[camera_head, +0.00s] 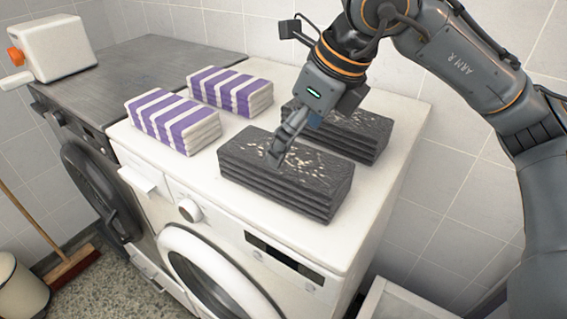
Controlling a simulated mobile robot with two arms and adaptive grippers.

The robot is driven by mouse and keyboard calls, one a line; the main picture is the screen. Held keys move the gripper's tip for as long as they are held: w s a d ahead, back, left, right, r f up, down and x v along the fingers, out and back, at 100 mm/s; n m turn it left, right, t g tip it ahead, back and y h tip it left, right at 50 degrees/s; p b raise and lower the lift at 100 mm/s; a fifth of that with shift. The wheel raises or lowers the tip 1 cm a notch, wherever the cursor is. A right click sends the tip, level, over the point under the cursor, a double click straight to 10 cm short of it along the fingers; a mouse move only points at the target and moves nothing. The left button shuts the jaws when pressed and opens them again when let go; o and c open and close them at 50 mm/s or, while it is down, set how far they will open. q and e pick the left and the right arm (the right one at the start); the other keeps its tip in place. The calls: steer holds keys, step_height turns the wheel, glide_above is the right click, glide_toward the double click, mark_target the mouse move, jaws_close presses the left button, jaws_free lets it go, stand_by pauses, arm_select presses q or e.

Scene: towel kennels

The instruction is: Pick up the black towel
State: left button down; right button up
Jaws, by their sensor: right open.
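Two folded black towels with pale flecks lie on top of the white washing machine (369,200). The nearer black towel (310,184) is at the front right, and the farther black towel (362,134) is behind it, partly hidden by my right gripper. My right gripper (279,153) is open and points down over the nearer towel, its fingertips at or just above the top face. I cannot tell whether they touch it. No towel is held. My left gripper is not in view.
Two purple-and-white striped towels (172,122) (231,91) lie left of the black ones. A dark-topped machine (150,60) on the left bears a white box with an orange knob (60,47). A tiled wall stands behind. A broom (72,268) and bin (20,290) are on the floor.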

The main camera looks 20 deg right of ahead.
steer(key=shift+w+a+f+p, duration=0.1)
steer(key=shift+a+f+p, duration=0.3)
steer(key=shift+f+p, duration=0.45)
steer(key=x, duration=0.3)
steer(key=shift+p, duration=0.4)
steer(key=c, duration=0.9)
steer(key=shift+c, duration=0.7)
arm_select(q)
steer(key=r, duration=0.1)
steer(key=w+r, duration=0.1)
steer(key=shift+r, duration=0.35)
